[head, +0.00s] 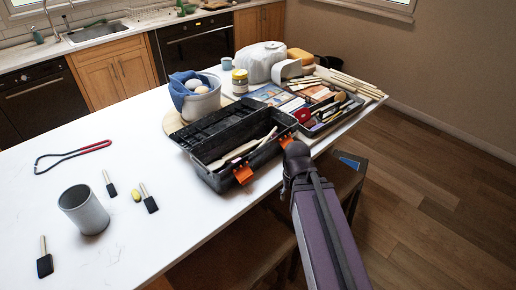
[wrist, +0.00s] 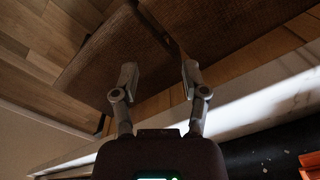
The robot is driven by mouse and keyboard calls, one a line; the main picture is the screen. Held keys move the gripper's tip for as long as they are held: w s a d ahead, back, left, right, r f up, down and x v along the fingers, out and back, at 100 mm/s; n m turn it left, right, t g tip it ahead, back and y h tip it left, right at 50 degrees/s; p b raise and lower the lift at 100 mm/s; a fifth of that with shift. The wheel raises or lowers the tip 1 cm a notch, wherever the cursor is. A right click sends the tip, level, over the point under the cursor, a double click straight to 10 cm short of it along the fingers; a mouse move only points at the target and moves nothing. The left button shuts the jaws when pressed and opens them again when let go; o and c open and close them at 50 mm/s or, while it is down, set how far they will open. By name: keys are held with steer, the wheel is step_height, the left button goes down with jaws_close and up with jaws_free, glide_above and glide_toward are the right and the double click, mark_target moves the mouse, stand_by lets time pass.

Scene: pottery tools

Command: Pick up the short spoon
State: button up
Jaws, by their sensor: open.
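Light wooden tools (head: 238,152) lie in the open black toolbox (head: 209,165) in the head view; one looks spoon-like, but I cannot tell whether it is the short spoon. More thin tools lie in a dark tray (head: 322,127) to the right, too small to sort out. My gripper (wrist: 158,78) is open and empty in the wrist view, its fingers pointing over a brown seat beyond the counter's edge. In the head view my arm ends just right of the toolbox, by the counter's edge, and hides the fingers.
A white counter (head: 150,240) carries a grey cup (head: 84,212), several black-tipped brushes, a red-handled wire tool (head: 75,154), a blue-lined bowl (head: 196,98) and a lidded jar (head: 240,82). Stools (head: 235,250) stand below the near edge. The front middle of the counter is clear.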

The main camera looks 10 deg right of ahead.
mark_target(276, 139)
steer(key=shift+s+a+r, duration=0.1)
steer(key=shift+a, duration=0.1)
steer(key=shift+a, duration=0.1)
steer(key=w+r+n+p, duration=0.4)
steer(key=w+n, duration=0.1)
steer(key=n, duration=0.1)
steer(key=w+a+r+n+t+h+p, duration=0.1)
steer(key=w+r+n+p, duration=0.4)
steer(key=w+n, duration=0.1)
steer(key=w+a+r+n+t+p, duration=0.1)
steer(key=w+r+n+p, duration=0.4)
steer(key=w+n, duration=0.1)
steer(key=shift+w+r+h, duration=0.15)
steer(key=shift+r+h, duration=0.05)
steer(key=shift+h, duration=0.1)
steer(key=w+a+r+n+t+h+p, duration=0.1)
steer(key=w+r+n+p, duration=0.1)
steer(key=w+n, duration=0.6)
steer(key=shift+a+r+n+t, duration=0.4)
steer(key=shift+r+n, duration=0.3)
steer(key=shift+n, duration=0.3)
